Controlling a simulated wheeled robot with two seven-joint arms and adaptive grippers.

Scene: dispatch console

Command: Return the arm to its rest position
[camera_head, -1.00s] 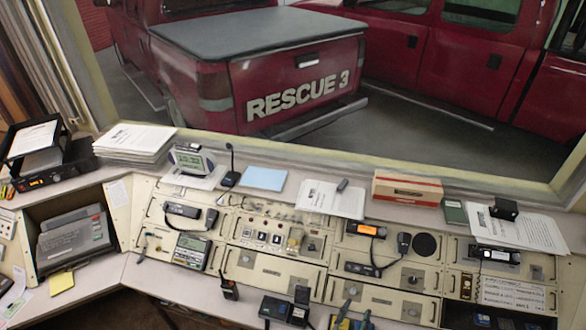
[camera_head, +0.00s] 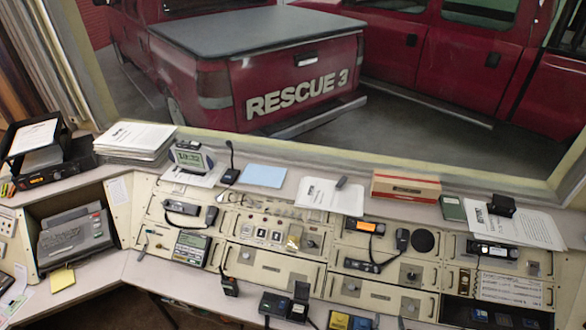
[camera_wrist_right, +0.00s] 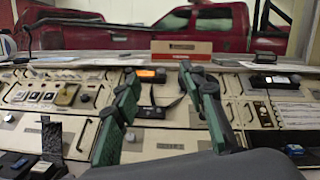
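My right gripper (camera_wrist_right: 158,80) shows in the right wrist view with its two dark green fingers spread apart. Nothing is between the fingers, and the console panel shows behind them. In the head view the right gripper is at most a sliver at the bottom edge, too small to make out. My left gripper is in neither current view.
The dispatch console (camera_head: 262,266) carries radios, a handset (camera_head: 403,240) and a keypad unit (camera_head: 191,247). Behind it stand a red-and-cream box (camera_head: 406,187), papers (camera_head: 330,197) and a clock (camera_head: 190,157). A black charger (camera_head: 285,306) sits at the front edge. A window shows red trucks.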

